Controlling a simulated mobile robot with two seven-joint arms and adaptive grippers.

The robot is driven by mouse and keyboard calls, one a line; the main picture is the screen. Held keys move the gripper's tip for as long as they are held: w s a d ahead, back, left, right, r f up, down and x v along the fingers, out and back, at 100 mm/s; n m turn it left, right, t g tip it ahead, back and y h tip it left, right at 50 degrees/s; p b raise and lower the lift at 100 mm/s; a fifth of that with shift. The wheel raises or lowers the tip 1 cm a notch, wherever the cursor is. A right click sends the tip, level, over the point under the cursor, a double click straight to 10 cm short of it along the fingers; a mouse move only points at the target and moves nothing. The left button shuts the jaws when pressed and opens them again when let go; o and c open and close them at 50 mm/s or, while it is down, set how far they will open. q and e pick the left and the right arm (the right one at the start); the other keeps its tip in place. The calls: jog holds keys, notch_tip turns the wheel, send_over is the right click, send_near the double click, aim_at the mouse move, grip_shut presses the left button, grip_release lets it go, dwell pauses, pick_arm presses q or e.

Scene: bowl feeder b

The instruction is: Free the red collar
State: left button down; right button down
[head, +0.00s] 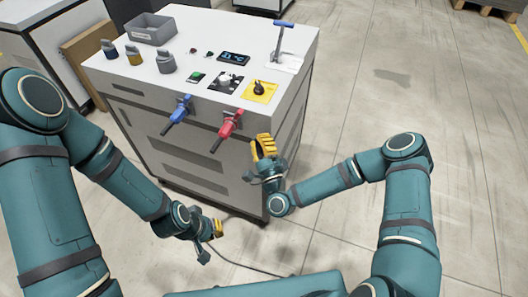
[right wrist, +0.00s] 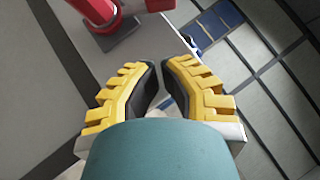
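The red collar, as I take it, is the red piece (head: 231,123) at the front edge of the white-topped cabinet, with a dark end pointing down. It also shows at the top left of the right wrist view (right wrist: 108,22), partly cut off. My right gripper (head: 263,146) is below and right of it in the head view, apart from it. In the right wrist view its yellow fingers (right wrist: 160,68) stand a narrow gap apart with nothing between them. My left gripper (head: 217,228) is low, in front of the cabinet, away from the red piece; its finger gap is unclear.
A similar blue piece (head: 179,109) hangs left of the red one. The cabinet top (head: 215,30) carries a grey bin (head: 151,30), several small pots, a yellow switch plate (head: 261,92) and a blue-topped handle (head: 283,35). A cable (head: 245,266) lies on the floor. Floor right is clear.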

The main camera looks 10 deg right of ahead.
aim_at(237, 117)
jog(key=x, duration=0.3)
jog(key=shift+w+r, duration=0.1)
jog(key=shift+w, duration=0.1)
jog(key=shift+w+a+r, duration=0.25)
jog(key=shift+a+r, duration=0.05)
jog(key=shift+a, duration=0.2)
jog(key=shift+w+a+r, duration=0.25)
jog(key=shift+a+r, duration=0.05)
jog(key=shift+a, duration=0.2)
jog(key=shift+w+a+r, duration=0.3)
jog(key=shift+a, duration=0.2)
jog(key=shift+r, duration=0.15)
jog(key=shift+a+r+n+g+p, duration=0.15)
jog(key=shift+n+g+p, duration=0.15)
jog(key=shift+n+p, duration=0.1)
